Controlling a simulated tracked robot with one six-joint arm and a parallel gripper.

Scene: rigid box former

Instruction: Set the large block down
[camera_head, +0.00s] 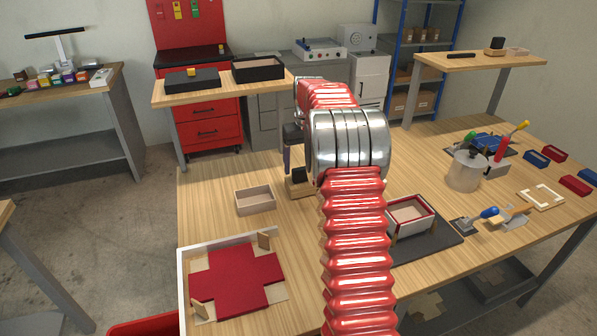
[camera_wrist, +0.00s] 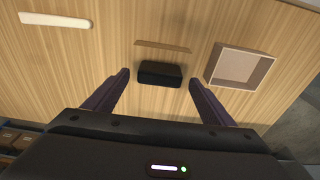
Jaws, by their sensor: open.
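The large block (camera_head: 301,188), pale wood with a black part on it, rests on the workbench behind my arm, partly hidden by it. In the wrist view, its black part (camera_wrist: 160,74) lies between my fingers, with a gap on each side. My gripper (camera_wrist: 159,78) is open and points down at it. In the head view, a dark finger (camera_head: 288,155) of it shows just above the block. The block's wooden body is hard to make out from the wrist.
An open grey-beige box (camera_head: 240,210) stands left of the block; it also shows in the wrist view (camera_wrist: 213,70). A red cross-shaped sheet (camera_head: 237,281) lies front left. A red-edged box (camera_head: 391,225) sits on a dark mat (camera_head: 440,240).

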